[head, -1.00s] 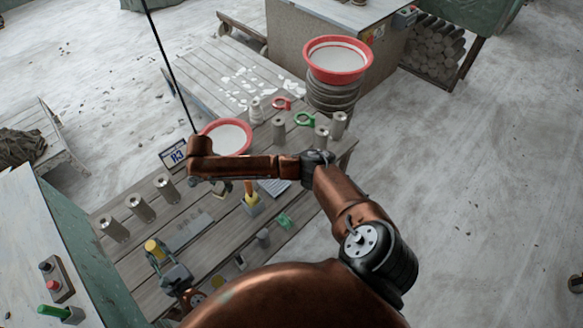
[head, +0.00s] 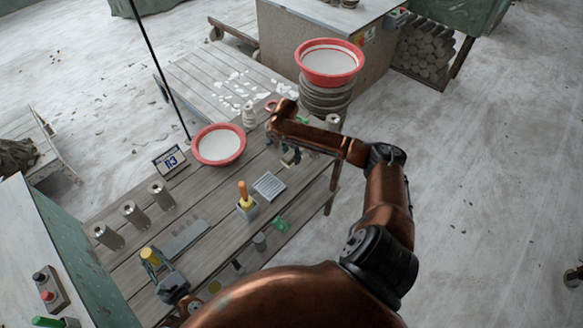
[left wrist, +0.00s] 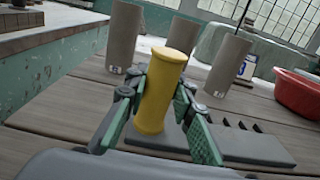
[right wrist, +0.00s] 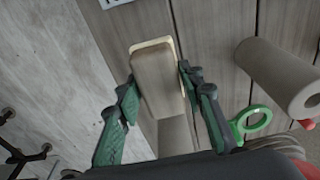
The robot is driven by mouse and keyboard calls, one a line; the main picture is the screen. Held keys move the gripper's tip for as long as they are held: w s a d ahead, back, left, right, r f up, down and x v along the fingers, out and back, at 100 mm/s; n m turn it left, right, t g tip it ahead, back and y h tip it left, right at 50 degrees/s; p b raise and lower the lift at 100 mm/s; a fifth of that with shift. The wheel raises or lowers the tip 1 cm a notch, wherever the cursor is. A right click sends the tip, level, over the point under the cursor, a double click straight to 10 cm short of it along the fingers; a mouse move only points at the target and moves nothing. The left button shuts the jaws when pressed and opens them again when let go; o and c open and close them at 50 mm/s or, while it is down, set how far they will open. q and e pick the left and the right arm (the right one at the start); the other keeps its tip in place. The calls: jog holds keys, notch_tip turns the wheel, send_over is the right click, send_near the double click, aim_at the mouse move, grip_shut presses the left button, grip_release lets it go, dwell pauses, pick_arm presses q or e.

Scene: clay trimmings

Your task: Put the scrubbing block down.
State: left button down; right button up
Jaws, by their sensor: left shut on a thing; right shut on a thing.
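The scrubbing block (right wrist: 155,75), a brownish-grey block with a cream edge, is between the fingers of my right gripper (right wrist: 157,92) in the right wrist view. The gripper is shut on it, over the table planks; I cannot tell whether the block touches them. In the head view my right gripper (head: 290,157) is at the table's right rear part, and my arm hides much there. My left gripper (left wrist: 158,100) is shut on a yellow cylinder (left wrist: 160,85), upright in the left wrist view. The cylinder also shows at the table's front left (head: 151,258) in the head view.
Several grey cylinders (head: 132,213) stand at left.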

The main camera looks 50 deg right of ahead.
aim_at(290, 155)
jog(key=shift+f, duration=3.5)
jog(key=shift+f, duration=0.1)
jog(key=o, duration=1.3)
jog(key=r, duration=0.4)
jog(key=a+r, duration=0.1)
jog(key=r, duration=0.7)
jog(key=shift+a+r, duration=0.1)
jog(key=shift+a, duration=0.1)
jog(key=shift+o, duration=0.7)
